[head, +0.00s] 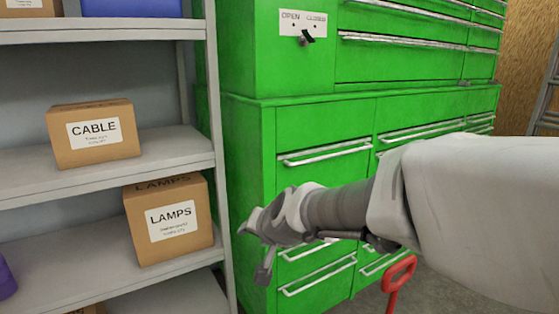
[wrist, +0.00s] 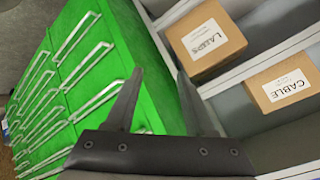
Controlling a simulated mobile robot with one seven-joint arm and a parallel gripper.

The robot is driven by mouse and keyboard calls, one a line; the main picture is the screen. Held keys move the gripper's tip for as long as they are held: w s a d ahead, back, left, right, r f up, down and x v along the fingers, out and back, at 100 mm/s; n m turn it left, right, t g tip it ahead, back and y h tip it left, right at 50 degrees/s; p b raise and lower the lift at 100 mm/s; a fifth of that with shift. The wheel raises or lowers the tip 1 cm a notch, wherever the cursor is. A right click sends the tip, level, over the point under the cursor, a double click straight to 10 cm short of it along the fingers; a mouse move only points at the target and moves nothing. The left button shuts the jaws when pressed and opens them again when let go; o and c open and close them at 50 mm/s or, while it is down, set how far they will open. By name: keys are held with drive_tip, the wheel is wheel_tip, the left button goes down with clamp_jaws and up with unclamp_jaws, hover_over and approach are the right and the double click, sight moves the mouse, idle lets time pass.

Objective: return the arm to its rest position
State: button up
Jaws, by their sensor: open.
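My arm reaches in from the right in the head view, and my gripper (head: 254,255) hangs in front of the green tool cabinet (head: 240,130). Its two fingers are apart. In the wrist view, my gripper (wrist: 160,74) has its fingers spread with nothing between them. The cabinet's green side (wrist: 160,100) and the shelf edge show beyond the fingers. No contact with the cabinet or shelf is visible. Part of the cabinet's lower drawers is hidden behind my arm.
A grey shelf unit (head: 110,168) stands at the left, holding a CABLE box (head: 93,133) and a LAMPS box (head: 168,220). An OPEN/CLOSED lever (head: 306,37) is on the cabinet. A red handle (head: 400,270) rises near the floor below my arm. A ladder (head: 549,95) stands far right.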

drive_tip(key=s+d+n+g+h, duration=0.1)
drive_tip(key=s+d+g+h, duration=0.1)
drive_tip(key=s+d, duration=0.9)
drive_tip(key=s+d+n+g+h, duration=0.1)
drive_tip(key=s+d+n+h, duration=0.1)
drive_tip(key=s+d, duration=0.85)
wheel_tip(320, 180, up, 26)
drive_tip(key=s+a+p, duration=0.2)
drive_tip(key=a+p, duration=0.1)
drive_tip(key=p, duration=2.3)
wheel_tip(320, 180, down, 29)
drive_tip(key=s+b, duration=0.1)
drive_tip(key=b, duration=2.8)
drive_tip(key=shift+s+a, duration=0.4)
